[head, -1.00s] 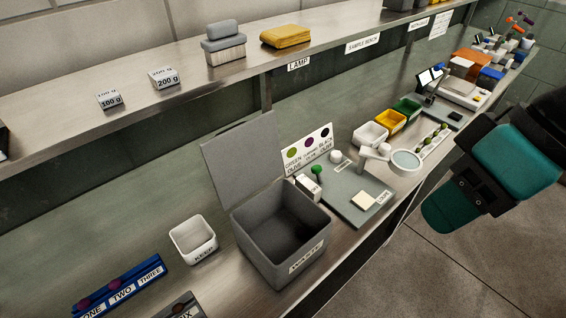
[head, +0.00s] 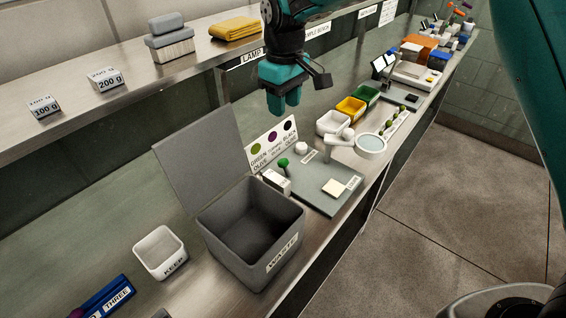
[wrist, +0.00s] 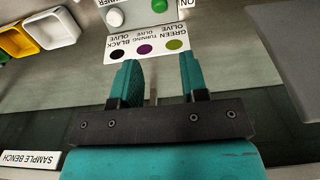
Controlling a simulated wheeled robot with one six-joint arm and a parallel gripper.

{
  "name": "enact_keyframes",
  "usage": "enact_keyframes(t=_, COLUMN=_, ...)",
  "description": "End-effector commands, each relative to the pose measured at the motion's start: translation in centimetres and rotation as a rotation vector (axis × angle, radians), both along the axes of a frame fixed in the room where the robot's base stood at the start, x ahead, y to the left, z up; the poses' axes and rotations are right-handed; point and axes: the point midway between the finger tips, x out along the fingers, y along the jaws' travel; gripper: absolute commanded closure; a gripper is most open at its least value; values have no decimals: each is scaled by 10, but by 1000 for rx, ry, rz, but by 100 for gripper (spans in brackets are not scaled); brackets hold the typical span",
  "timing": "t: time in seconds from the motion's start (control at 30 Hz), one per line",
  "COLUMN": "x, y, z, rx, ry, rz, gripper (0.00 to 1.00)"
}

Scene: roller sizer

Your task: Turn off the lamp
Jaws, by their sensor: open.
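The lamp station is a grey base plate (head: 325,190) on the bench, with a round magnifier head (head: 370,143) on a white arm. A green knob (head: 283,162) stands at its left, beside a small white labelled box (head: 276,181). A white knob (head: 301,148) sits behind. In the wrist view the green knob (wrist: 160,5) and an ON label (wrist: 186,3) are cut by the top edge. My gripper (head: 283,106) is open and empty, pointing down above the bench behind the station, apart from it. It also shows in the wrist view (wrist: 158,62).
An olive colour card (head: 272,142) stands behind the knobs. A grey WASTE bin (head: 250,230) with raised lid is left of the station. White, yellow and green trays (head: 351,108) stand to the right.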

Motion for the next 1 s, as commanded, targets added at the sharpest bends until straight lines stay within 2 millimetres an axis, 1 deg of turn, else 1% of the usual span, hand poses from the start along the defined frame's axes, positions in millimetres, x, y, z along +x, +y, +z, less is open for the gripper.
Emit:
enact_keyframes(t=0.17, x=4, y=3, z=-15, rx=-8, ry=2, rz=4, gripper=60)
enact_keyframes(t=0.27, x=4, y=3, z=-31, rx=-8, ry=4, rz=3, gripper=60)
enact_keyframes(t=0.7, x=3, y=2, z=-129, rx=-7, ry=4, rz=2, gripper=60)
enact_keyframes(t=0.83, x=3, y=2, z=-153, rx=-7, ry=4, rz=2, gripper=60)
enact_keyframes(t=1.0, x=4, y=2, z=-172, rx=-6, ry=1, rz=2, gripper=60)
